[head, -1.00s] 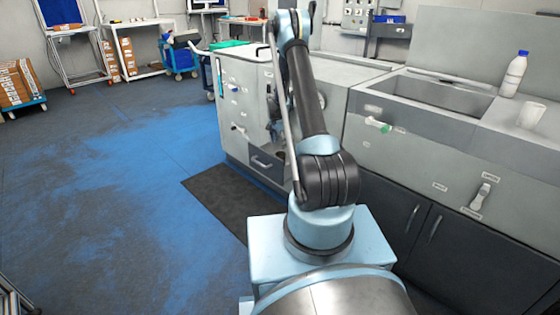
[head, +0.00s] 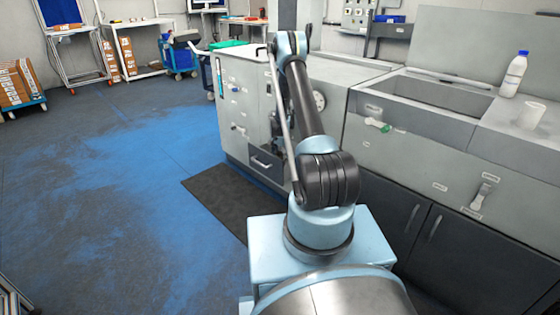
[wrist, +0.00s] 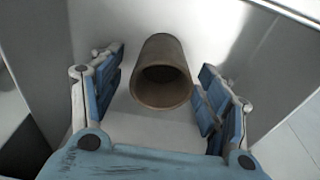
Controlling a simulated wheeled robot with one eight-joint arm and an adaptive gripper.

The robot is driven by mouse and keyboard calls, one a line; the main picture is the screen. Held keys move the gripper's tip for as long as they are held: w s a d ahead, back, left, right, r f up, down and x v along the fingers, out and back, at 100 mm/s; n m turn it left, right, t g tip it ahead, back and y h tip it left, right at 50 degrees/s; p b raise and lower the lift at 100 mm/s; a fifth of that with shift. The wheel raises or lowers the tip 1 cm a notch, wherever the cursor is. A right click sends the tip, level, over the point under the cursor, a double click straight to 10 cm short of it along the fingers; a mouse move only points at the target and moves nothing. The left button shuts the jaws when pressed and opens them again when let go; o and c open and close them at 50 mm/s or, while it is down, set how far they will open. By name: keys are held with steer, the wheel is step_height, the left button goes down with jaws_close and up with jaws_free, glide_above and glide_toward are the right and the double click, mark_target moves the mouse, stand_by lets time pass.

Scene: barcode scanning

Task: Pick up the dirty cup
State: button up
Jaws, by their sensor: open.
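A brown-stained cup (wrist: 162,72) shows in the wrist view on a light grey surface, its dark open mouth facing the camera. My gripper (wrist: 161,60) is open, with one blue finger to the left of the cup and one to the right. Gaps show between the fingers and the cup, and I see no grip on it. In the head view my arm blocks most of the gripper area, and I cannot make out this cup there. A white cup (head: 531,115) stands on the counter at the right in the head view.
A white bottle with a blue cap (head: 514,74) stands near the white cup, beside a recessed basin (head: 440,93). Grey cabinets (head: 240,100) stand behind my arm. Pale walls rise beside the cup in the wrist view. The blue-stained floor (head: 120,200) at the left is clear.

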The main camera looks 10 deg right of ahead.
steer(key=c, duration=1.2)
steer(key=shift+o, duration=0.2)
